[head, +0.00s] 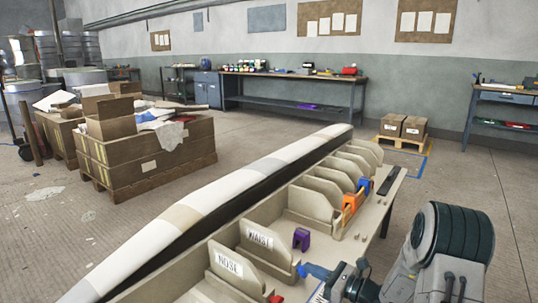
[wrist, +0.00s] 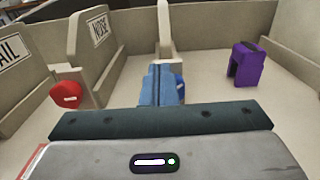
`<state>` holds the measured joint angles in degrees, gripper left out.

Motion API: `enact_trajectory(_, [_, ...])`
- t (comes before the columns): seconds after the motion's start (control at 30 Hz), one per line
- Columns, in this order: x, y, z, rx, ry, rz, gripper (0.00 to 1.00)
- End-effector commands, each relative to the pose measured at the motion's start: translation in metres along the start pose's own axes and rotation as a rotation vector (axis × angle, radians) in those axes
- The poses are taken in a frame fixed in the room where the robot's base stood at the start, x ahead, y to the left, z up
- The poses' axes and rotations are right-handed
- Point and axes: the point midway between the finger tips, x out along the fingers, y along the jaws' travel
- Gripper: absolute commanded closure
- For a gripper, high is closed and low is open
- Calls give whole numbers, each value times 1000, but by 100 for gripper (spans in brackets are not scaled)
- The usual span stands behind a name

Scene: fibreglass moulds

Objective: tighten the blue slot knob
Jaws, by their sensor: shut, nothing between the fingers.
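The blue slot knob shows as a small rounded blue piece (wrist: 180,86) in the wrist view, mostly hidden behind my fingers. It is at the foot of a divider seen nearly edge-on. In the head view it is a small blue spot (head: 301,271) at the near edge of the mould, by the WAIST divider (head: 258,238). My gripper (wrist: 158,70) has blue fingers, shut together with nothing between them, pointing at the knob's divider. In the head view my gripper (head: 318,272) is right beside the knob. I cannot tell whether they touch.
A red knob (wrist: 66,94) with a pale slot sits left, by the NOSE divider (wrist: 97,30). A purple bracket (wrist: 243,64) stands to the right in the tray. Orange and blue pieces (head: 349,205) lie farther along. The long white mould (head: 190,212) runs behind.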

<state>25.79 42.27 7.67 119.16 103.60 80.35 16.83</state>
Motion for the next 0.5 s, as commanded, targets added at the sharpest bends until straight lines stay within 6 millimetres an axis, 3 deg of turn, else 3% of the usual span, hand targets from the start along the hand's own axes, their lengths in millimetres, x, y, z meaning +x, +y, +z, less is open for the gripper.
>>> enact_trajectory(0.5, [-1,-7,0,4,5,-2,100])
